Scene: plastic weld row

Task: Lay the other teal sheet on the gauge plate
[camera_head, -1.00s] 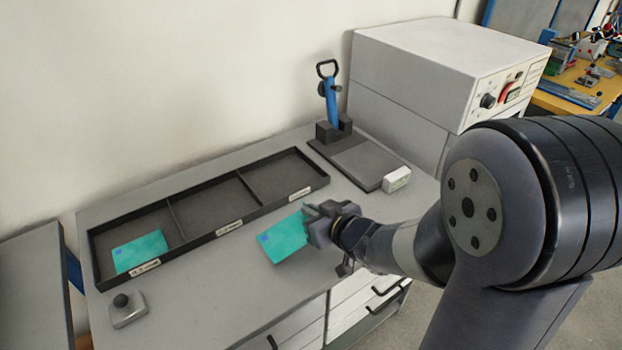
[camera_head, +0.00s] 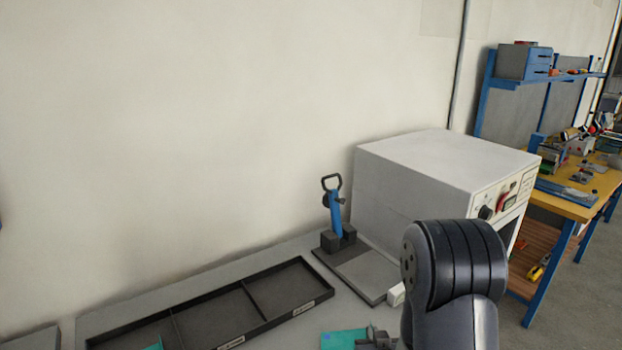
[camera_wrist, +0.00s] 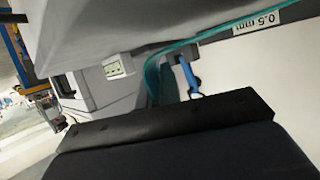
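A teal sheet (camera_head: 342,339) is held in my gripper (camera_head: 370,338), low in the head view, to the right of the black tray; the frame cuts off its lower part. In the wrist view the teal sheet (camera_wrist: 152,72) shows as a thin, curved strip. Another teal sheet (camera_head: 154,345) lies in the tray's left compartment, mostly cut off. A flat grey plate (camera_head: 366,272) on a dark base, apparently the gauge plate, lies behind my gripper, with a blue-handled clamp (camera_head: 336,214) at its back. I see no sheet on its visible part.
The black tray (camera_head: 262,322) has three compartments with labels; one label (camera_wrist: 256,22) reads 0.5 mm. A small white block (camera_head: 396,294) sits at the plate's right edge. A large white machine (camera_head: 425,185) stands behind and right. The wall closes the back.

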